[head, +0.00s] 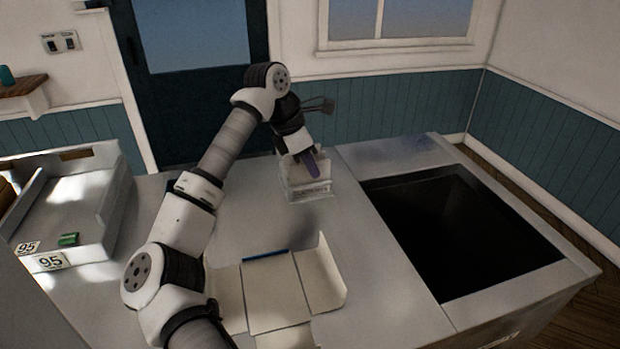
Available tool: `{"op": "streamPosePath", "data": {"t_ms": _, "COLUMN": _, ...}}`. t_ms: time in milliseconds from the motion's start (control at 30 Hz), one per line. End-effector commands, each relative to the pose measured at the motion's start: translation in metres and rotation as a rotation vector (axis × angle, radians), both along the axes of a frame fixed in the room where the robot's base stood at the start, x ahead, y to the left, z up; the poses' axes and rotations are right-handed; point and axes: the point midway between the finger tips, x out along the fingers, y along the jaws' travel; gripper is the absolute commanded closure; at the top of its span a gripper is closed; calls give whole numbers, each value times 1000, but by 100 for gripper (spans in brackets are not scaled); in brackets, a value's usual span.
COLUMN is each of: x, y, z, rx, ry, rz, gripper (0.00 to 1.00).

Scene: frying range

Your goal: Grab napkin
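A small pale box (305,191), which looks like a napkin holder, stands on the counter near its back edge. White sheets that may be napkins seem to be inside it, but they are too small to tell apart. My gripper (311,168) points down at the top of this box, with its dark purple fingertips at or inside the box opening. I cannot tell whether the fingers touch a napkin or how far apart they are.
An unfolded cardboard box (275,295) lies on the counter in front, with a blue strip (265,256) at its back edge. A deep dark basin (455,235) is at the right. A metal tray (65,205) with a green item (68,240) is at the left.

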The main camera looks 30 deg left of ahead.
Motion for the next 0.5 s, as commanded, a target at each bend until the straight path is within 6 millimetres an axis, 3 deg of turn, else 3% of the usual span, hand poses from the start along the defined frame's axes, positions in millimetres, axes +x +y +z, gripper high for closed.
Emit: {"op": "streamPosePath", "data": {"t_ms": 500, "x": 0, "y": 0, "z": -5, "rx": 0, "ry": 0, "rz": 0, "gripper": 83}}
